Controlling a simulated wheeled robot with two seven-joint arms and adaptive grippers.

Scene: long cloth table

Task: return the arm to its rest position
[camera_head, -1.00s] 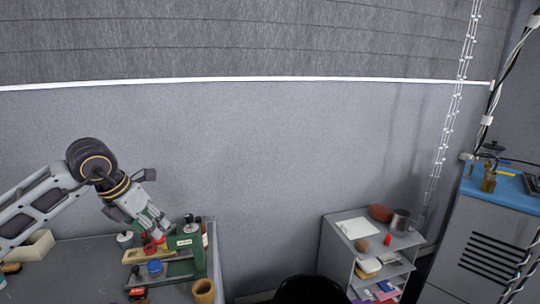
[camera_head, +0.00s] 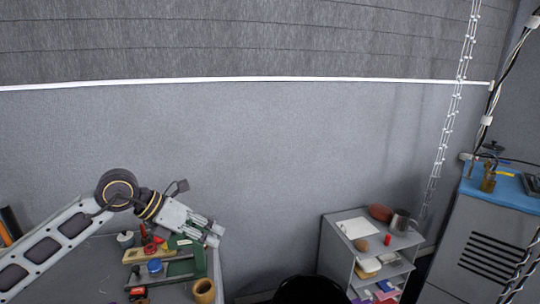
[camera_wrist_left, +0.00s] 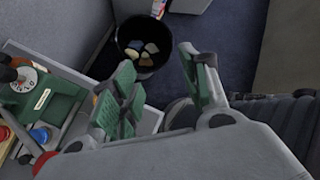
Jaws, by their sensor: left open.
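My left arm comes in from the left in the head view, over the table (camera_head: 110,268). Its gripper (camera_head: 215,232) is above the table's right edge, tilted down to the right, in front of the green machine (camera_head: 190,262). In the left wrist view the two green-padded fingers (camera_wrist_left: 165,95) are spread apart with nothing between them. The green machine (camera_wrist_left: 45,100) is at the left of that view. My right gripper is in neither view.
A black bin (camera_wrist_left: 147,45) stands on the floor beyond the table edge. A grey shelf (camera_head: 338,262) and a blue-topped cabinet (camera_head: 475,245) stand at the right. The floor between is partly hidden.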

